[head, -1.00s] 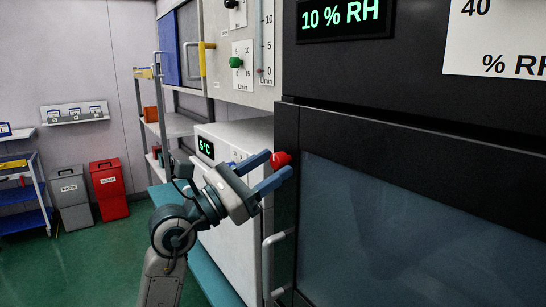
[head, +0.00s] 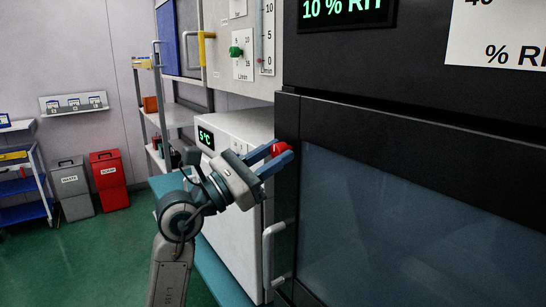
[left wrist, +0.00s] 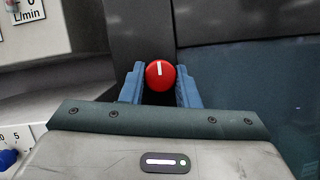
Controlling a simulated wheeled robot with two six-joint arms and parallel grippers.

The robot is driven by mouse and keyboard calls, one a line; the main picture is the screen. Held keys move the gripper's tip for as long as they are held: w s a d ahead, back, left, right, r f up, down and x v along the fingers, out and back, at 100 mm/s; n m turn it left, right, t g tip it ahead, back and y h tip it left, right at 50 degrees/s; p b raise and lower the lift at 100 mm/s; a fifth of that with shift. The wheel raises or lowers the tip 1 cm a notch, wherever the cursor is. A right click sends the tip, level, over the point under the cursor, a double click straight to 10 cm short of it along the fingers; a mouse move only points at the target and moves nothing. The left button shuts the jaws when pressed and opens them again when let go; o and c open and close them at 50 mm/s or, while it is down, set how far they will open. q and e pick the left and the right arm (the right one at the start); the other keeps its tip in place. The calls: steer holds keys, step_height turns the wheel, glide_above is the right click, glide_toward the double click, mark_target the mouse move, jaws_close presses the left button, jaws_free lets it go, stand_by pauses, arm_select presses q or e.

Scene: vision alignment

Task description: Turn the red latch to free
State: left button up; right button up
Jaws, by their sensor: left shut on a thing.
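The red latch (head: 279,148) is a round red knob on the dark cabinet front, left of the glass door. In the left wrist view the red latch (left wrist: 160,75) shows a short white line, close to upright with a slight tilt. My left gripper (head: 276,156) has its blue fingers on either side of the latch and is shut on it. In the left wrist view the gripper (left wrist: 160,84) has one finger at each side of the knob. The fingers hide part of the knob in the head view. My right gripper is not in view.
The dark cabinet (head: 400,125) has a glass door (head: 400,235) and a vertical metal handle (head: 267,260) below the latch. A white box with a 5°C display (head: 206,138) stands behind my left arm. A green knob (head: 236,51) is on the panel above. Open green floor lies at left.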

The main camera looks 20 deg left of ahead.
arm_select(q)
steer(key=m+g+h+b, duration=0.1)
steer(key=m+g+b, duration=0.1)
steer(key=m+b, duration=0.2)
steer(key=m+g+h+b, duration=0.1)
steer(key=m+g+b, duration=0.1)
steer(key=m+b, duration=0.3)
steer(key=shift+w+a+f, duration=0.1)
steer(key=shift+a+f, duration=0.05)
steer(key=shift+m+g+b, duration=0.4)
steer(key=shift+m+b, duration=0.55)
steer(key=shift+m, duration=0.25)
steer(key=shift+r+m+g+b, duration=0.2)
steer(key=shift+m+g+b, duration=0.35)
steer(key=shift+m, duration=0.45)
steer(key=m+g+b, duration=0.1)
steer(key=m, duration=0.2)
steer(key=shift+r+y, duration=0.15)
steer(key=shift+y, duration=0.25)
steer(key=m+y, duration=0.1)
steer(key=m, duration=0.2)
steer(key=shift+r+g, duration=0.1)
steer(key=shift+g, duration=0.25)
steer(key=shift+m+y+b, duration=0.3)
steer(key=shift+m, duration=0.4)
steer(key=o, duration=1)
steer(key=shift+c, duration=0.2)
